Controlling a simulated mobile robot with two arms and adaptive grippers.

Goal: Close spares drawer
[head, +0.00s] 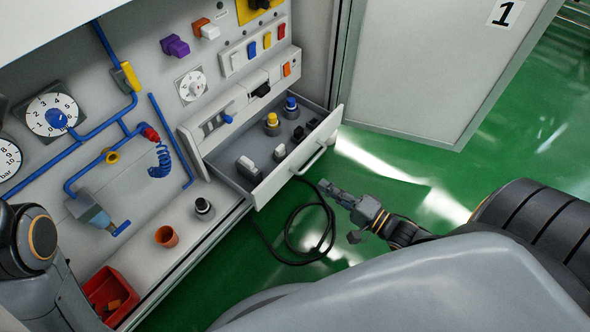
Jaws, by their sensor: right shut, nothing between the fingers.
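The spares drawer (300,168) is pulled out from the cabinet and stands open. It has a pale front with a bar handle (311,160). Inside lie a yellow-topped part, a blue-topped part and several white and black parts. My right gripper (328,187) is shut and empty, just below and in front of the drawer front in the picture, near the handle. I cannot tell if it touches the drawer. My left arm shows at the left edge, and its gripper is not in view.
An open cabinet door (440,70) marked 1 stands right of the drawer. A black cable (290,235) loops down to the green floor. On the ledge are an orange cup (166,237), a dark knob (204,208) and a red bin (108,290). Gauges and blue pipes cover the panel.

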